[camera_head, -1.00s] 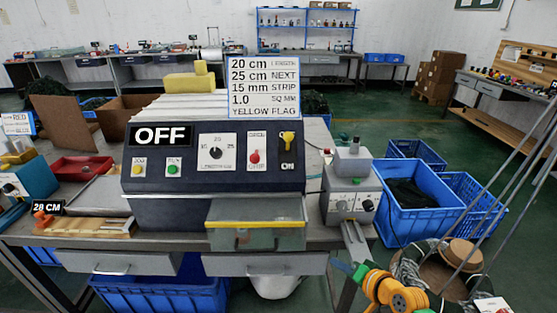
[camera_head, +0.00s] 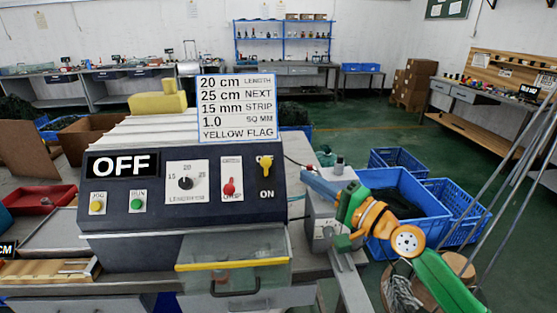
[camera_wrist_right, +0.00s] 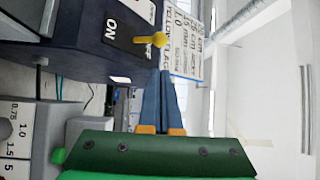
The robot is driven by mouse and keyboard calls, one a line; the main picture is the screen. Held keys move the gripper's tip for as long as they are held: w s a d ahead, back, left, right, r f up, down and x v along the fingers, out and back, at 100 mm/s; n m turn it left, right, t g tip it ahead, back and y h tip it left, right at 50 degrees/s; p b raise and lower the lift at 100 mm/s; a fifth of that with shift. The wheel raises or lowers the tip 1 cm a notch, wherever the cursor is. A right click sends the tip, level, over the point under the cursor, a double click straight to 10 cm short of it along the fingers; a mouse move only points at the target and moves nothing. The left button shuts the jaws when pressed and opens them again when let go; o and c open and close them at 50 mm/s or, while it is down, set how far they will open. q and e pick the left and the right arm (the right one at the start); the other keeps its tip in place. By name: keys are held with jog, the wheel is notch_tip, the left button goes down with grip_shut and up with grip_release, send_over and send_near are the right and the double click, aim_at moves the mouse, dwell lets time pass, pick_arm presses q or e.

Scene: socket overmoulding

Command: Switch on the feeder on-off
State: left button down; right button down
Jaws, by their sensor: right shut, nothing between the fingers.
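The dark control box has a slanted panel (camera_head: 150,208) with an OFF display (camera_head: 121,165). A yellow toggle switch (camera_head: 265,163) sits at the panel's right end, above the word ON. In the right wrist view the yellow toggle (camera_wrist_right: 151,40) sticks out from its black plate just ahead of the fingertips. My right gripper (camera_head: 307,172) is to the right of the toggle, apart from it. Its blue fingers (camera_wrist_right: 166,75) are shut and empty, pointing at the panel's right side. My left gripper is not in view.
A red lever (camera_head: 229,188), a dial (camera_head: 185,183) and green (camera_head: 138,202) and yellow (camera_head: 97,204) buttons share the panel. A white sign (camera_head: 238,108) stands behind. A grey unit (camera_head: 322,228) is partly hidden by my right arm. Blue crates (camera_head: 402,215) stand on the right.

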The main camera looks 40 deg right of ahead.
aim_at(266, 167)
jog(key=w+p, duration=0.1)
jog(key=w, duration=0.2)
jog(key=w+p, duration=0.1)
jog(key=w, duration=0.2)
jog(key=w+p, duration=0.1)
jog(key=w, duration=0.1)
jog(key=shift+w+a+r, duration=0.35)
jog(key=shift+w+r, duration=0.05)
jog(key=shift+w+a, duration=0.15)
jog(key=shift+w, duration=0.45)
